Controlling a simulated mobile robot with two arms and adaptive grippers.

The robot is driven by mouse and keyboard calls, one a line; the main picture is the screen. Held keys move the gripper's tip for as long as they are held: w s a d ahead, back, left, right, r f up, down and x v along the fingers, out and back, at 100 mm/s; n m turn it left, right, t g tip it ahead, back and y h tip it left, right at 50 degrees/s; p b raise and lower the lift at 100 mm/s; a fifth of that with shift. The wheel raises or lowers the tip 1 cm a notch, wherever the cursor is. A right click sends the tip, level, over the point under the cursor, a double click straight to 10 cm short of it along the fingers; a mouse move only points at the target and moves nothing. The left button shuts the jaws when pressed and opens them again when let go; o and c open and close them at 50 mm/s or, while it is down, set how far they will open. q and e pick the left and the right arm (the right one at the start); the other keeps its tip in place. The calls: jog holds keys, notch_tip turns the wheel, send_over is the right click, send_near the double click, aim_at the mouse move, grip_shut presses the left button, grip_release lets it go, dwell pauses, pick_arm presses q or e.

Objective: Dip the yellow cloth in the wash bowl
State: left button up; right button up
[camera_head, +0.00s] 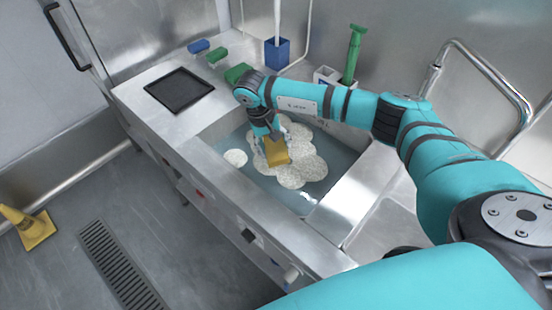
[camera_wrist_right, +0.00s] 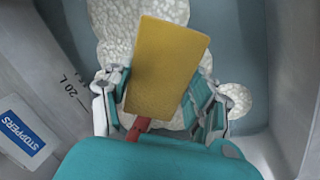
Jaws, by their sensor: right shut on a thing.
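The yellow cloth (camera_head: 277,152) is a flat rectangle. It also shows large in the wrist view (camera_wrist_right: 165,65), between the fingers of my right gripper (camera_wrist_right: 160,92). In the head view my right gripper (camera_head: 279,134) is shut on the cloth and holds it over the wash bowl (camera_head: 338,152), a sunken basin of bluish water with white foam. The cloth's lower end overlaps the foam (camera_head: 301,172); I cannot tell if it touches the water. My left gripper is not in view.
A black tray (camera_head: 179,90) lies on the counter left of the basin. Blue (camera_head: 199,46) and green (camera_head: 217,55) blocks, a blue holder (camera_head: 277,53) and a green-handled tool (camera_head: 353,52) stand behind. A "STOPPERS" box (camera_wrist_right: 22,132) is beside the basin. A metal rail (camera_head: 490,72) rises at right.

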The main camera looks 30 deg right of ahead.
aim_at(274, 146)
notch_tip(274, 146, up, 10)
jog(key=p, duration=0.5)
dwell(1.2)
